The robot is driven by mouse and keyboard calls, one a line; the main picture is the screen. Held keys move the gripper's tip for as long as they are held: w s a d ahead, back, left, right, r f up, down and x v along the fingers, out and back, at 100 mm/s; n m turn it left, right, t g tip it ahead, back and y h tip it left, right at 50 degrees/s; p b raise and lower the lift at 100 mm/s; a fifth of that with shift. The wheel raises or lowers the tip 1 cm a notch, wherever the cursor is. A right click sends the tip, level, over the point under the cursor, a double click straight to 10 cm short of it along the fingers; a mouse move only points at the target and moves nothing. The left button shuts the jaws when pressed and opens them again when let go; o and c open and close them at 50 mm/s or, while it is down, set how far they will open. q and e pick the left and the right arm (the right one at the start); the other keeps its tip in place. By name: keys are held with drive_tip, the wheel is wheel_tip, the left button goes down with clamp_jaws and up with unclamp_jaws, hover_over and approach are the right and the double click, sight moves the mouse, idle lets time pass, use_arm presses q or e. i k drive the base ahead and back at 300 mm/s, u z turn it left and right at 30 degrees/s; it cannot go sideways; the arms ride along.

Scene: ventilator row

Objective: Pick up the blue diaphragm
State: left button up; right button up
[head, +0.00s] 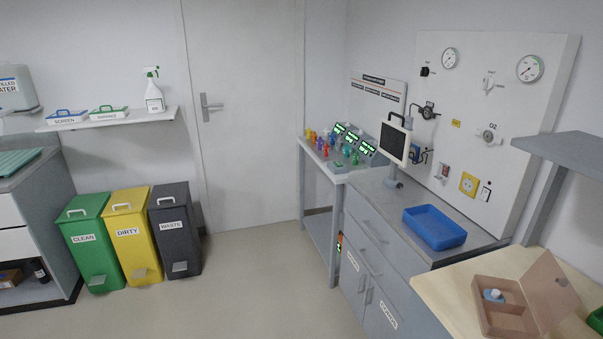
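A small round blue piece with a white top (493,296) sits in a compartment of an open brown box (515,327) at the lower right. It may be the blue diaphragm, but it is too small to tell. The box stands on a pale wooden top (437,282), with its lid (549,290) raised on the right side. Neither of my grippers is in view.
A blue tray (434,228) sits on the grey cabinet beside the wooden top, near a screen on a stand (394,142). A grey shelf (560,147) overhangs at the right. Green, yellow and dark bins (126,232) stand at the left. The middle floor is clear.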

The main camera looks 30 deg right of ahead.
sight(495, 295)
drive_tip(key=i, duration=0.95)
drive_tip(key=z, duration=4.15)
drive_tip(key=i, duration=0.1)
drive_tip(key=u, duration=0.3)
